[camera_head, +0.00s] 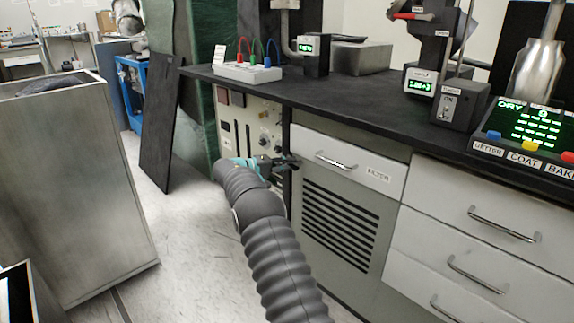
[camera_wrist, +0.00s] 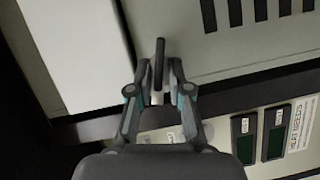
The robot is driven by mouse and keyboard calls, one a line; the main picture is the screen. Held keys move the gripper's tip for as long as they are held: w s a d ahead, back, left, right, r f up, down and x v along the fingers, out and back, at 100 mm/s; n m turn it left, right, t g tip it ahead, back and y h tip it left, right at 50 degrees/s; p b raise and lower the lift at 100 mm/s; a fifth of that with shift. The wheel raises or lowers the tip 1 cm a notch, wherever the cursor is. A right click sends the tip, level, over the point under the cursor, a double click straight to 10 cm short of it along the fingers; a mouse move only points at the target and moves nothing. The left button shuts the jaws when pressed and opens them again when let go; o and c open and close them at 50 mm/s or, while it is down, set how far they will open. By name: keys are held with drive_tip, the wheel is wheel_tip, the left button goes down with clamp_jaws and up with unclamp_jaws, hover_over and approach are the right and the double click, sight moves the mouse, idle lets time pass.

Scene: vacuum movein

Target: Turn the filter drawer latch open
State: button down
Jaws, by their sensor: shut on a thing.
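The filter drawer (camera_head: 335,148) has a pale front with a metal bar handle and a FILTER label, and it looks closed. Its pale front also shows at the upper left of the wrist view (camera_wrist: 75,45). The latch (camera_wrist: 159,55) is a dark narrow bar at the drawer's edge, seen between the fingertips in the wrist view. My gripper (camera_head: 285,162) is at the left end of the drawer front. In the wrist view my gripper (camera_wrist: 160,75) is shut on the latch, one finger on each side. In the head view the latch is too small and covered to make out.
A slotted vent panel (camera_head: 340,225) lies below the drawer. A control panel (camera_head: 250,130) is left of my gripper. The black countertop (camera_head: 340,95) above holds instruments. More drawers (camera_head: 490,215) stand at right. A grey bin (camera_head: 75,180) stands at left, with clear floor between.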

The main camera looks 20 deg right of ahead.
drive_tip(key=shift+f+n+h+p, duration=0.25)
drive_tip(key=shift+n+h, duration=0.25)
drive_tip(key=shift+n, duration=0.4)
idle(2.9)
drive_tip(key=c, duration=1.3)
unclamp_jaws()
drive_tip(key=shift+r, duration=0.1)
drive_tip(key=shift+a, duration=0.15)
drive_tip(key=a, duration=1.1)
drive_tip(key=shift+w+a, duration=0.25)
drive_tip(key=shift+a, duration=0.15)
